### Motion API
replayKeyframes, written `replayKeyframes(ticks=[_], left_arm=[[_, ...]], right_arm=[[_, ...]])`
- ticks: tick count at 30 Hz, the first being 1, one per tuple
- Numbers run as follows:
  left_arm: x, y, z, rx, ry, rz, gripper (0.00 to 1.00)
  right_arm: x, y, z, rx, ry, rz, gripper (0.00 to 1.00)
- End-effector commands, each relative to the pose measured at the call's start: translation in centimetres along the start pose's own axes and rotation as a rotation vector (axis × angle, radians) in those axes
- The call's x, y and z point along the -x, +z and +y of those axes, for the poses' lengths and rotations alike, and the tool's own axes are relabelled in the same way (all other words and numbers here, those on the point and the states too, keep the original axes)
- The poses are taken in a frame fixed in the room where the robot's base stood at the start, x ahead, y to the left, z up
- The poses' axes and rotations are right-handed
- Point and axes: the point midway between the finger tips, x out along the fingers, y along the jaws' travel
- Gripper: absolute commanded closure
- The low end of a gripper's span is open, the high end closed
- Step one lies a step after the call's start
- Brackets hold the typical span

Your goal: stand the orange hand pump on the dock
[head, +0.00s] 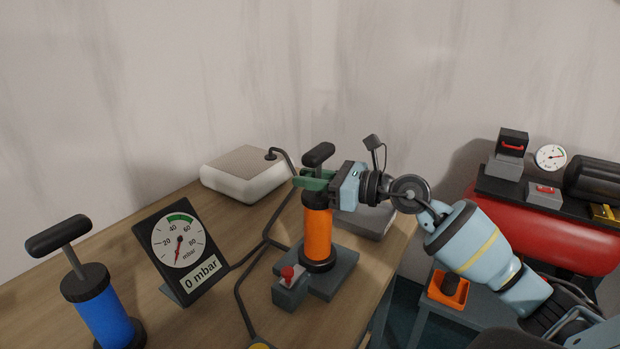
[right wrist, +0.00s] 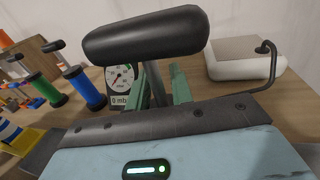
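The orange hand pump (head: 317,236) is upright over the grey dock plate (head: 338,284), its dark foot at the plate; I cannot tell whether it sits fully down. Its black T-handle (head: 318,154) also fills the top of the right wrist view (right wrist: 145,36). My right gripper (head: 312,181) comes in from the right, just below the handle. Its green fingers (right wrist: 160,86) lie on both sides of the pump's rod and look closed on it. My left gripper is not in view.
A small grey box with a red knob (head: 289,273) stands at the dock's front. A gauge reading 0 mbar (head: 180,250) and a blue pump (head: 101,316) stand left. A white box (head: 247,180) is behind. Dark hoses cross the wooden table. A red compressor tank (head: 550,232) is at right.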

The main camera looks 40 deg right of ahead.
Motion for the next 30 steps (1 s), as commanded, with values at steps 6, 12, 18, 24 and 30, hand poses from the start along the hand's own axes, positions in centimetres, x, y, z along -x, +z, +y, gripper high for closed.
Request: replayKeyframes(ticks=[6,12,18,24,30], left_arm=[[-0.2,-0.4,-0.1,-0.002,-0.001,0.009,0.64],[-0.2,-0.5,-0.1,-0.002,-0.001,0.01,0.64],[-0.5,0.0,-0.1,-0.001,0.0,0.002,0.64],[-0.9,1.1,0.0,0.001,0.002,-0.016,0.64],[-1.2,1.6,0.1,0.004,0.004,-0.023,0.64]], right_arm=[[0.0,-0.1,0.0,0.0,0.001,0.002,0.65],[0.0,-0.2,0.0,-0.002,0.001,0.006,0.65],[1.7,-0.6,-0.1,-0.002,-0.001,0.01,0.65],[4.5,-0.6,0.0,-0.002,0.0,0.009,0.65],[6.6,-0.4,0.0,-0.003,0.0,0.006,0.65]])
